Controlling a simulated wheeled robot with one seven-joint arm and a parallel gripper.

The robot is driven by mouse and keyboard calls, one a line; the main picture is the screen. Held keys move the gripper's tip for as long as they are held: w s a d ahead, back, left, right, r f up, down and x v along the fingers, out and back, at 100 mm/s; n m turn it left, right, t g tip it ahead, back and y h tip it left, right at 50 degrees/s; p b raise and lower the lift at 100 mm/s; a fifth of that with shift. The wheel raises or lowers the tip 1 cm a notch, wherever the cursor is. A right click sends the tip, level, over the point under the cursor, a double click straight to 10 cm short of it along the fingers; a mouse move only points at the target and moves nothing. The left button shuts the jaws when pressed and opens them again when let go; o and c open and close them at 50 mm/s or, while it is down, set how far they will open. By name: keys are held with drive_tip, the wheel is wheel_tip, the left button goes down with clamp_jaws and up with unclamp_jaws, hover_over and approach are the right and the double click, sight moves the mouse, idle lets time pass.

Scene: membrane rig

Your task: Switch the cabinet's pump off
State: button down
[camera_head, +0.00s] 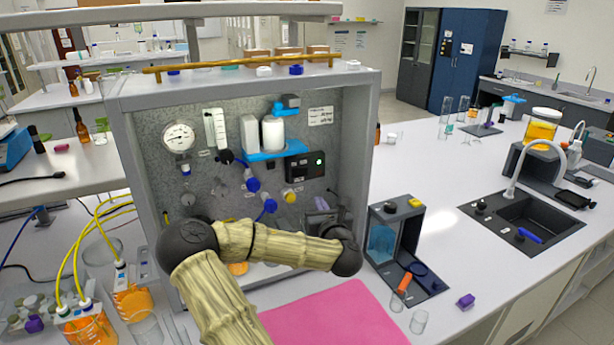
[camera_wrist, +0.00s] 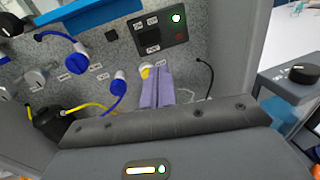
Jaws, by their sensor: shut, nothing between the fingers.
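The cabinet (camera_head: 367,140) is an open-fronted grey box with a speckled back panel. A black control box (camera_head: 304,165) with a lit green light is on that panel; it also shows in the wrist view (camera_wrist: 152,38), with a green light above a dim red spot. My gripper (camera_wrist: 158,70) is shut and empty, its pale purple fingers just below the control box. A yellow knob (camera_head: 290,195) is below the box; in the wrist view the fingertips partly cover it (camera_wrist: 145,72). I cannot tell whether they touch it.
Blue valves (camera_wrist: 78,62) with hoses lie left of my fingers. A blue shelf (camera_head: 277,150) with white bottles is above. The cabinet's right wall (camera_wrist: 238,50) stands close on the right. A pink mat (camera_head: 340,318) lies in front, and a dark open stand (camera_head: 408,240) is to the right.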

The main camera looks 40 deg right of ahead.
drive_tip(key=shift+a+r+n, duration=0.15)
drive_tip(key=shift+r+n, duration=0.05)
drive_tip(key=shift+n, duration=0.2)
drive_tip(key=shift+w, duration=0.15)
drive_tip(key=p, duration=0.6)
approach(304, 174)
drive_tip(key=x, duration=0.5)
drive_tip(key=shift+w+d+r, duration=0.2)
drive_tip(key=shift+w+d, duration=0.1)
drive_tip(key=shift+d, duration=0.05)
drive_tip(key=shift+w+d+f+p, duration=0.15)
drive_tip(key=shift+w+d+p, duration=0.15)
drive_tip(key=shift+w, duration=0.2)
drive_tip(key=shift+a, duration=0.1)
